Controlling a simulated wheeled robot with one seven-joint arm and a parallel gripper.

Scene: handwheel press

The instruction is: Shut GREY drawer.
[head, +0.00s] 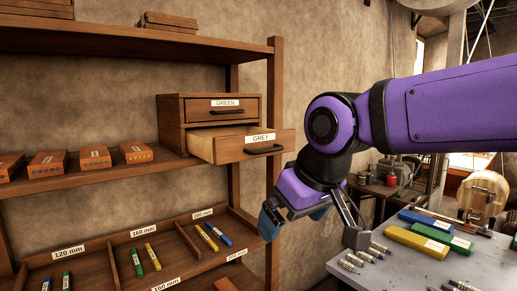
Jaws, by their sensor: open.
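The GREY drawer (244,146) sticks out from the lower half of a small wooden cabinet (170,122) on the middle shelf. Its dark handle (264,150) faces the front and its pale inside shows, with no contents that I can make out. The GREEN drawer (224,109) above it is shut. My gripper (267,228) hangs below and slightly right of the GREY drawer's front, apart from it, pointing down and to the left. It is open, and I see nothing between its fingers.
Orange boxes (92,157) stand on the same shelf to the left. A sloped rack (100,257) with coloured sticks lies below. A wooden shelf post (274,80) stands close to the drawer's front. A grey table (420,263) with coloured boxes and metal cylinders is at right.

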